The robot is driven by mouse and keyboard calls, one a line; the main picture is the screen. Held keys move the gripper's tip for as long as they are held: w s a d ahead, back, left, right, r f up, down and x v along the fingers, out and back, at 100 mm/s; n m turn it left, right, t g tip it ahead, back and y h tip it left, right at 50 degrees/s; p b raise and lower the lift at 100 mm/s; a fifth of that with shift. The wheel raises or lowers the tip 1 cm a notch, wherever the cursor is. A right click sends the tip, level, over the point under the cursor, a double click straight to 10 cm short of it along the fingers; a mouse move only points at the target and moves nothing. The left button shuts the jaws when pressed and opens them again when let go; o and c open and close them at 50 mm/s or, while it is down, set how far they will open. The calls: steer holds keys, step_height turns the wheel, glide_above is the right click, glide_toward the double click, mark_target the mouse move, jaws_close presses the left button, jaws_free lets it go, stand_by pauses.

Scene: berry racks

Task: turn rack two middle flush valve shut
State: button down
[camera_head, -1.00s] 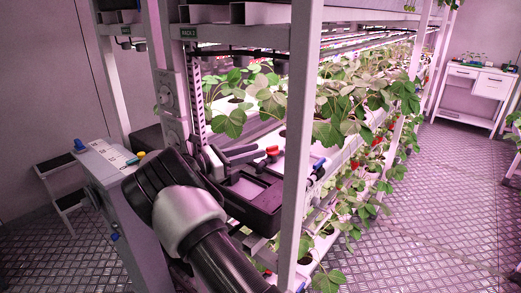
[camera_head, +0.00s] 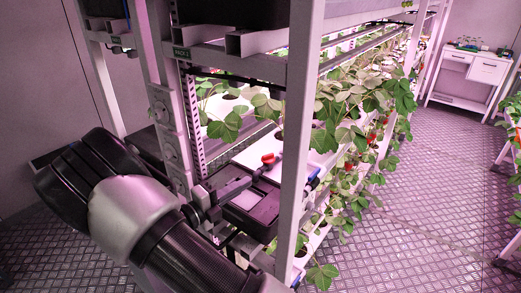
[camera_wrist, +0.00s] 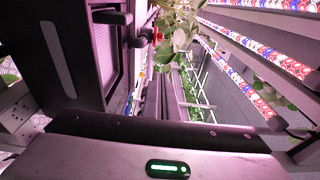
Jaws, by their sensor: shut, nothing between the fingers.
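A small red handle (camera_head: 268,158), which looks like a valve lever, shows at the end of the rack labelled rack 2 (camera_head: 181,52). I cannot tell for sure that it is the middle flush valve, or how far it is turned. My gripper (camera_head: 243,183) is shut and empty, just left of and below the red handle in the head view. The wrist view shows the dark fingers (camera_wrist: 130,30) at upper left, with a red part (camera_wrist: 157,35) just beyond them. I cannot tell whether they touch it. The valve body is hidden.
A blue handle (camera_head: 313,178) is to the right, behind a white upright post (camera_head: 297,130). Strawberry plants (camera_head: 340,125) fill the rack. The aisle floor (camera_head: 430,200) at right is clear.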

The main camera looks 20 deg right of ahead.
mark_target(259, 171)
steer(key=shift+w+d, duration=0.15)
steer(key=shift+d, duration=0.45)
steer(key=x, duration=0.9)
steer(key=shift+d+p, duration=0.25)
steer(key=shift+p, duration=0.1)
steer(key=w, duration=0.1)
steer(key=w+a, duration=0.1)
steer(key=shift+w+f, duration=0.1)
steer(key=shift+w, duration=0.9)
steer(key=shift+a, duration=0.1)
steer(key=shift+w+a+p, duration=0.2)
steer(key=shift+p, duration=0.45)
